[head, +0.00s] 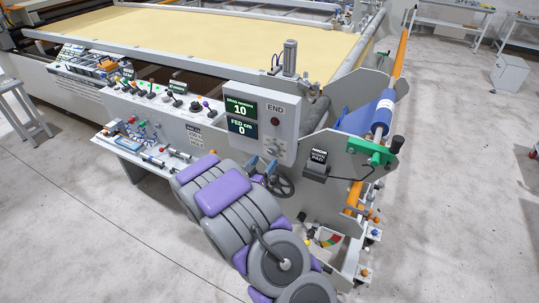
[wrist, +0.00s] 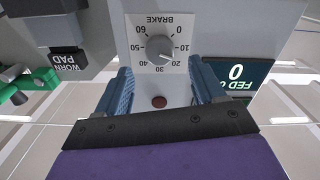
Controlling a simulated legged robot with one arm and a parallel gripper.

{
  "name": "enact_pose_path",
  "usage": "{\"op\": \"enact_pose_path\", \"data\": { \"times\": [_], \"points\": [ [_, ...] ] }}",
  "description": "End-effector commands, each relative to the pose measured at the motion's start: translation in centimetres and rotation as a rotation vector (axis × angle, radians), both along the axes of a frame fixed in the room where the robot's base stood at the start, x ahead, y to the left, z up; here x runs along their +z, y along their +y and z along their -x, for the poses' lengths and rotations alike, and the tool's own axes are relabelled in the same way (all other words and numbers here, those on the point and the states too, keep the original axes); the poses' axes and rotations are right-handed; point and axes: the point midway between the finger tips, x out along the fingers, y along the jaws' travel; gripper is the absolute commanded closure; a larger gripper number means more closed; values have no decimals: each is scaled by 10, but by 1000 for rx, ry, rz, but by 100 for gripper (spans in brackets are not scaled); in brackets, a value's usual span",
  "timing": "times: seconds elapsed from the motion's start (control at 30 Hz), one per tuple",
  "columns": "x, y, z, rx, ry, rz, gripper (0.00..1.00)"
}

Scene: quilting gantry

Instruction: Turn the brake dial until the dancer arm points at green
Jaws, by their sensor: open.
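The brake dial (wrist: 160,50) is a grey round knob on a white scale from 0 to 60, upside down in the wrist view. Its white mark appears to point between 20 and 30. My gripper (wrist: 160,72) is open, with one blue finger on each side of the dial's face; I see no contact with the knob. In the head view my gripper (head: 263,163) is in front of the END box (head: 283,113). A coloured sector (head: 331,240) with red, yellow and green shows low at the machine's end. I cannot tell where the dancer arm points.
The display (head: 240,110) reads 10 above and FED 0 below. A dark red button (wrist: 159,101) sits beside the dial. A WORN PAD box (head: 317,163) and a green bracket (head: 368,151) stand to the right.

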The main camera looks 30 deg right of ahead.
Motion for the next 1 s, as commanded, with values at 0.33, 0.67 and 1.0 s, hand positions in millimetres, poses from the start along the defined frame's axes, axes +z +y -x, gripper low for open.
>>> {"op": "enact_pose_path", "data": {
  "times": [0.33,0.67,1.0],
  "points": [
    [0,-36,-29,-2,1,1,31],
    [0,-44,-35,1,2,2,31],
    [-1,-44,-35,1,3,1,49]
  ]
}}
